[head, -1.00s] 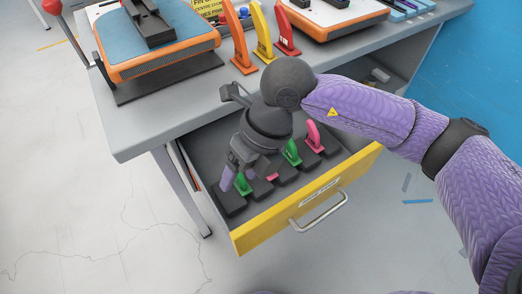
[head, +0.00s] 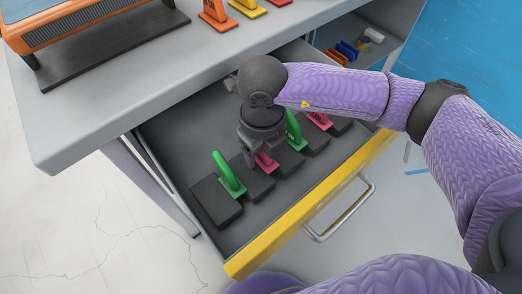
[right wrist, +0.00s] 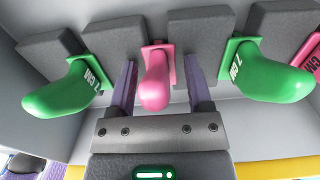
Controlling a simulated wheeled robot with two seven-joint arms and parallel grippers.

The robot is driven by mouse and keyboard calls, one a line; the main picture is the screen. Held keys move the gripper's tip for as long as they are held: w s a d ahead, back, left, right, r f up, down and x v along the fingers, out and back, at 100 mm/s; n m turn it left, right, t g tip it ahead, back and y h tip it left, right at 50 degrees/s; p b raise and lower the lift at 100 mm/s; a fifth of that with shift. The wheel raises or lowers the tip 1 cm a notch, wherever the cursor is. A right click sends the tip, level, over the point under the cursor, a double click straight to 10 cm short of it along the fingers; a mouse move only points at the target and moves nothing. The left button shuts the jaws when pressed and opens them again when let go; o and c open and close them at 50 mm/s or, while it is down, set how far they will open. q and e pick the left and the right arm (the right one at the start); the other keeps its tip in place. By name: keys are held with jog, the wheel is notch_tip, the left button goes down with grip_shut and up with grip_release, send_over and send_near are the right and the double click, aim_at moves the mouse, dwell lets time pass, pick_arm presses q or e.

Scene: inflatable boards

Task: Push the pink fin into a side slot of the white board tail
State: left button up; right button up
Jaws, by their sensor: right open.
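A pink fin (head: 265,164) stands in a dark foam block in the open drawer, mostly covered by my right gripper (head: 254,158) in the head view. In the right wrist view the pink fin (right wrist: 157,80) stands between the two purple fingers of my right gripper (right wrist: 160,88). The fingers are open, with a gap on either side of the fin. A second pink fin (head: 320,120) sits further right in the drawer. The white board tail does not show now. My left gripper is not in view.
Green fins (head: 228,173) (head: 294,130) stand on both sides of the pink fin, close to the fingers. The yellow drawer front (head: 310,208) is nearest. An orange-edged board (head: 75,32) and orange, yellow and red fins are on the grey bench (head: 150,85).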

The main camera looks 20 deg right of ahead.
jog(key=shift+r, duration=0.1)
grip_shut()
